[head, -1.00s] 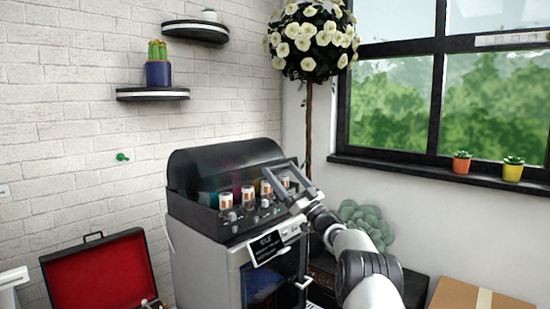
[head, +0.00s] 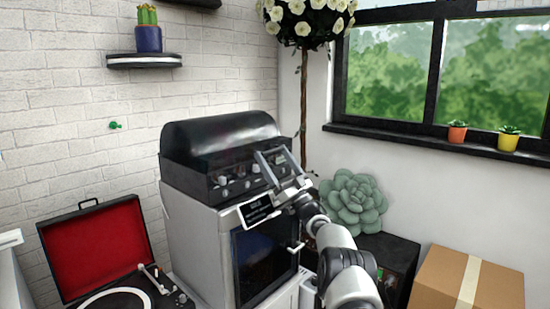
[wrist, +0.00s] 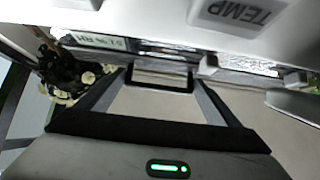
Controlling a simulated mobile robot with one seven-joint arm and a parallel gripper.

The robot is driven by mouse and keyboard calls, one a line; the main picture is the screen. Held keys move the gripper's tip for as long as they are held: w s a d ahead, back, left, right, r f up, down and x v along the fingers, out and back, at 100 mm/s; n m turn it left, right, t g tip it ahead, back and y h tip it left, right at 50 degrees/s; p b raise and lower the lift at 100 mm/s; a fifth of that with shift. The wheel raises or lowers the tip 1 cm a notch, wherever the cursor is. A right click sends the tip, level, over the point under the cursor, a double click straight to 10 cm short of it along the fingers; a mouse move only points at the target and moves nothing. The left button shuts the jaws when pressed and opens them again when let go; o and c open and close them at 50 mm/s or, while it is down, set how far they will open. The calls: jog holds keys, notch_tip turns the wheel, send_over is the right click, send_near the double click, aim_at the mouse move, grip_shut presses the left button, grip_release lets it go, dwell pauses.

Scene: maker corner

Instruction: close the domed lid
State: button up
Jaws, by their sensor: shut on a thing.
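The dark glossy domed lid (head: 215,135) sits low over the top of the grey machine (head: 195,230) in the head view. Its front reaches down close to the panel with knobs, and I cannot tell whether a thin gap is left. My gripper (head: 268,156) is at the lid's front right, with its fingers pointing up and left. In the wrist view my gripper (wrist: 160,80) has a dark bar between its fingertips, which looks like part of the lid's handle. The bottles under the lid are hidden.
A tilted display (head: 258,209) is on the machine's front, below my gripper. An open red-lined record player (head: 97,250) stands at the left. A large succulent (head: 353,203) and a cardboard box (head: 445,283) are at the right. A flowering tree (head: 305,20) stands behind.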

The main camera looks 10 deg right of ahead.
jog(key=o, duration=1.3)
jog(key=shift+w+a+f, duration=0.1)
jog(key=shift+a+f, duration=0.05)
jog(key=shift+f, duration=0.35)
jog(key=shift+w+a+f, duration=0.1)
jog(key=shift+a+f, duration=0.05)
jog(key=shift+f, duration=0.35)
jog(key=shift+o, duration=0.4)
jog(key=shift+r, duration=0.1)
jog(key=shift+s+d+r, duration=0.1)
jog(key=shift+r, duration=0.1)
jog(key=shift+d, duration=0.1)
jog(key=shift+s+d+f, duration=0.2)
jog(key=p+v, duration=0.2)
jog(key=v, duration=1.4)
jog(key=shift+s+f+p, duration=0.25)
jog(key=shift+p, duration=0.05)
